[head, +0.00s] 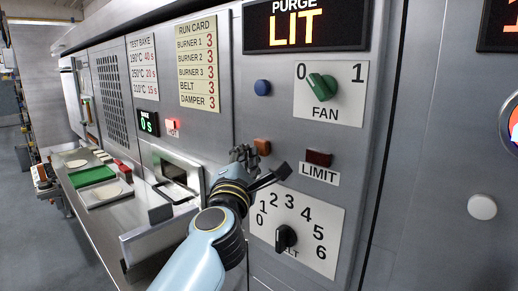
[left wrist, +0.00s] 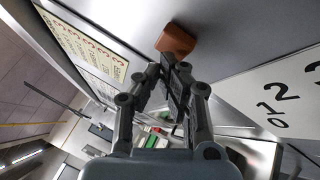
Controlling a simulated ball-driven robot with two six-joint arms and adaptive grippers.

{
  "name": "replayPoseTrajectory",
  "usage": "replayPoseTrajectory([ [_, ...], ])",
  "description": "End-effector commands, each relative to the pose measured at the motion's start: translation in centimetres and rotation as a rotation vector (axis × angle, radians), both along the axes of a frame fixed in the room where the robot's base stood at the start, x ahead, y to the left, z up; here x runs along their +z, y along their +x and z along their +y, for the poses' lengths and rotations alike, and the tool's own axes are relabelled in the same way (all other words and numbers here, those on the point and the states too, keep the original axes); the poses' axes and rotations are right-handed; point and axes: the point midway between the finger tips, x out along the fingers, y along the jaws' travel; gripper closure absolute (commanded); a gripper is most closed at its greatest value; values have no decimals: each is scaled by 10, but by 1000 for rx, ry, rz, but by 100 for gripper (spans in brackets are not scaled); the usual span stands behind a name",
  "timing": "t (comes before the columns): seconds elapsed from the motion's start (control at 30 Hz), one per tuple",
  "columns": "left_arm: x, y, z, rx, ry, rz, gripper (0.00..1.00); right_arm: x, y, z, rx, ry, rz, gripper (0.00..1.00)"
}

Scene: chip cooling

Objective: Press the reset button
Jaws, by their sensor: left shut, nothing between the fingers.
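An orange-brown square button (head: 262,147) sits on the grey metal panel, left of the dark red LIMIT lamp (head: 318,158). No readable label shows beside it, so I cannot tell by name whether it is the reset button. It also shows in the left wrist view (left wrist: 175,40), just beyond my fingertips. My left gripper (head: 243,153) is shut and empty, close to the left of the button in the head view. In the left wrist view its fingertips (left wrist: 169,60) lie near the button's lower edge; I cannot tell whether they touch. My right gripper is not in view.
A blue round button (head: 262,87) is above, beside the green FAN knob (head: 321,87). The display (head: 305,25) reads PURGE LIT. A counter with a green tray (head: 92,176) runs left.

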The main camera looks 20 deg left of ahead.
Motion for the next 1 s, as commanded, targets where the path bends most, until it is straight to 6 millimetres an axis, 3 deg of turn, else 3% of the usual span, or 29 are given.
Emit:
replayPoseTrajectory([
  [1.0,1,7,-3,-1,0,-2,100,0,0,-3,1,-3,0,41],
])
